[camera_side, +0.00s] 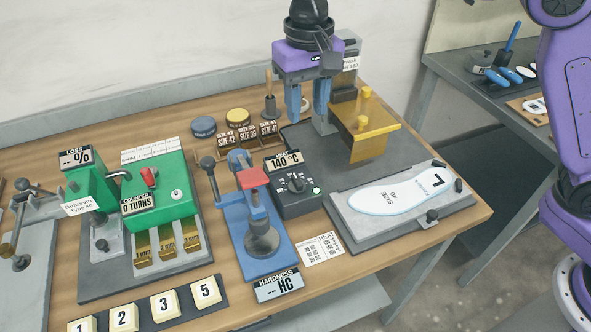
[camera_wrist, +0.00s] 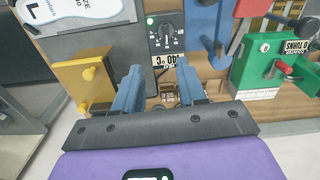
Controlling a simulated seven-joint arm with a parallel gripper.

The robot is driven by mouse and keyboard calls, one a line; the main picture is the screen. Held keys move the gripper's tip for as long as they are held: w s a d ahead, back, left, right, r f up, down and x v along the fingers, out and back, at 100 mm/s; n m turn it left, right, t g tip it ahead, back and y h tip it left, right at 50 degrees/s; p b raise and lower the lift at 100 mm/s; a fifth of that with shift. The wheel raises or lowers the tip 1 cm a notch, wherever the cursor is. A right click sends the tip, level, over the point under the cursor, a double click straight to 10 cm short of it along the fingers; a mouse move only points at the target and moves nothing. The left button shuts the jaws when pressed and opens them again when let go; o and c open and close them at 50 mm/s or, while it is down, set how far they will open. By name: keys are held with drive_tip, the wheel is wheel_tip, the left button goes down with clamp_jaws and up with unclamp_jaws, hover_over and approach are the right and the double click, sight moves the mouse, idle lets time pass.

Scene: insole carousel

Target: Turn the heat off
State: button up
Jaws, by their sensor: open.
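The heat control box (camera_side: 300,203) is dark grey and sits in the middle of the bench. It has a round black dial knob (camera_side: 296,184), a "HEAT" display (camera_side: 285,161) reading 140 °C and a small green light (camera_side: 316,190). In the wrist view the knob (camera_wrist: 167,29) and the display (camera_wrist: 166,60) appear upside down, beyond the fingertips. My gripper (camera_side: 307,100) has blue fingers, is open and empty, and hangs above and behind the box, pointing down. It also shows in the wrist view (camera_wrist: 159,66), with its fingers either side of the display's line.
A blue hardness tester (camera_side: 268,222) with a red top stands left of the box, and a green counter machine (camera_side: 160,190) stands farther left. A gold block (camera_side: 366,128) is right of my gripper. An insole (camera_side: 400,192) lies on a grey plate at right.

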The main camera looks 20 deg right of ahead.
drive_tip(key=w+a, duration=0.1)
drive_tip(key=w, duration=0.1)
approach(296, 177)
drive_tip(key=shift+m, duration=0.4)
wheel_tip(296, 177, down, 8)
drive_tip(key=shift+f, duration=0.25)
clamp_jaws()
